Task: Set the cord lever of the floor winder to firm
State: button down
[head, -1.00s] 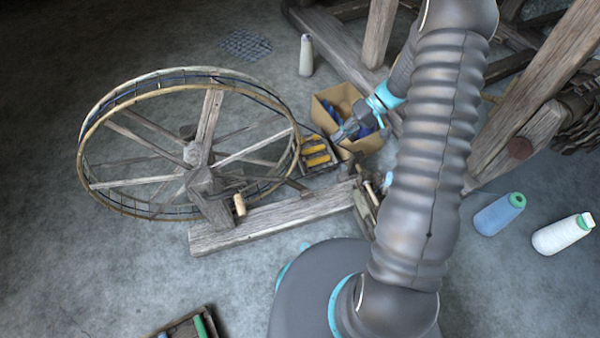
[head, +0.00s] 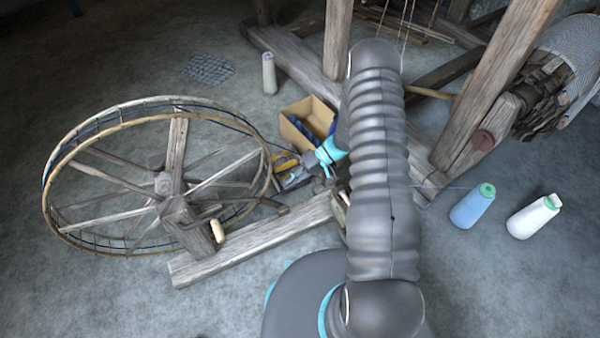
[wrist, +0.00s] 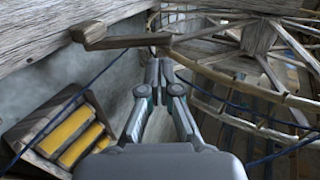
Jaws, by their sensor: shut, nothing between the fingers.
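The floor winder is a large spoked wooden wheel (head: 176,140) on a long wooden base beam (head: 255,240), at the left in the head view. A short, dark wooden bar, which looks like the cord lever (head: 270,204), sticks out beside the wheel's right side. In the wrist view this lever (wrist: 125,42) lies across the top, just beyond my fingertips, with a blunt block at its left end. I see no setting marks. My gripper (wrist: 158,78) is shut and empty, just below the lever; I cannot tell whether they touch.
A tray of yellow bobbins (wrist: 70,135) lies left of my gripper in the wrist view. Dark cords cross near it. A cardboard box (head: 308,122) stands behind my wrist. Loom posts (head: 490,90) rise at the right.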

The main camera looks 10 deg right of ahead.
aim_at(266, 198)
jog(key=x, duration=0.6)
jog(key=shift+r, duration=0.1)
jog(key=shift+a+f+b, duration=0.3)
jog(key=shift+a+b, duration=0.15)
jog(key=shift+b, duration=0.1)
jog(key=shift+s+a+f+b, duration=0.15)
jog(key=shift+a+b, duration=0.15)
jog(key=shift+a, duration=0.25)
